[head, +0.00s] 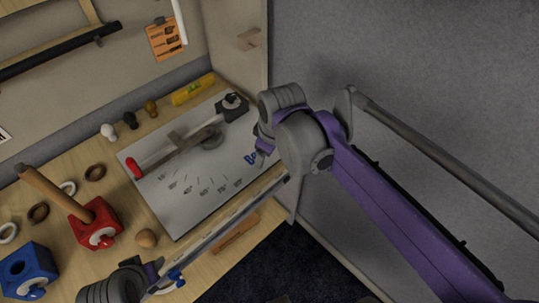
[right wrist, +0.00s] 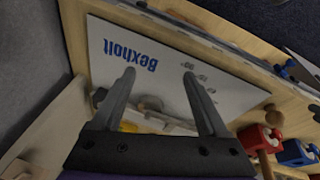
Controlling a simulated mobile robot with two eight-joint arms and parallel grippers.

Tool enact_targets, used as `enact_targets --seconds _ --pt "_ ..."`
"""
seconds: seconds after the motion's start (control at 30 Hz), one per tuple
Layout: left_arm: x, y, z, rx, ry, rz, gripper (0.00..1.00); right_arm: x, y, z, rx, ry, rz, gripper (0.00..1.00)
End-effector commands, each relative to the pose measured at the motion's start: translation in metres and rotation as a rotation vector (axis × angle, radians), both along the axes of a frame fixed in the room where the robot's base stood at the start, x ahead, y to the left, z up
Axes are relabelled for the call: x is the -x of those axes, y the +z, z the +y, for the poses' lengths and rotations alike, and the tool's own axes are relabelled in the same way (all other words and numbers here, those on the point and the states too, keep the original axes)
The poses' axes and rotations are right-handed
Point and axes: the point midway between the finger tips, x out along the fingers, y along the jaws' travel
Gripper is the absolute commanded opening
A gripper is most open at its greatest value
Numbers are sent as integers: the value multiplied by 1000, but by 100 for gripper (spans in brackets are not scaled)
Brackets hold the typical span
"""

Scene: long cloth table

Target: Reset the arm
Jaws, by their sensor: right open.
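A pale board (head: 178,205) with printed angle marks lies on the wooden table. On it a grey pivoting arm (head: 180,146) with a red handle (head: 134,168) lies at a slant, the handle at the board's left side. The board also shows in the right wrist view (right wrist: 180,68), with the arm partly visible behind my fingers. My right gripper (right wrist: 158,75) is open and empty over the board, near the blue "Bexholt" lettering (right wrist: 130,54). In the head view it is mostly hidden by my wrist. My left wrist shows at the bottom left; its jaws cannot be made out.
A yellow level (head: 193,89) and small knobs (head: 130,120) lie behind the board. A red block (head: 95,224) with a wooden peg, a blue block (head: 27,270) and rings (head: 38,212) stand at the left. A grey wall (head: 400,70) is at the right.

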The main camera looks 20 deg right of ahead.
Motion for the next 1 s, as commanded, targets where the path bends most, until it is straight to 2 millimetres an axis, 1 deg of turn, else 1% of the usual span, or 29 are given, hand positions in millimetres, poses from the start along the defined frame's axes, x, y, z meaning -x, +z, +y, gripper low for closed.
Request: enact_targets --seconds 0.13,0.63,0.7,0.77,0.83,1.0 --pt "0 0 0 0 0 0 50 4 -3 0 -6 -18 -6 76" --pt "0 0 0 0 0 0 50 5 -2 0 -6 -19 -6 76" --pt "0 0 0 0 0 0 50 8 -4 0 -10 -30 -9 76" --pt "0 0 0 0 0 0 50 16 -8 0 -19 -60 -18 76" --pt "0 0 0 0 0 0 50 33 -16 0 -41 -123 -38 76" --pt "0 -1 0 0 0 0 50 85 -50 0 -126 -341 -107 76"
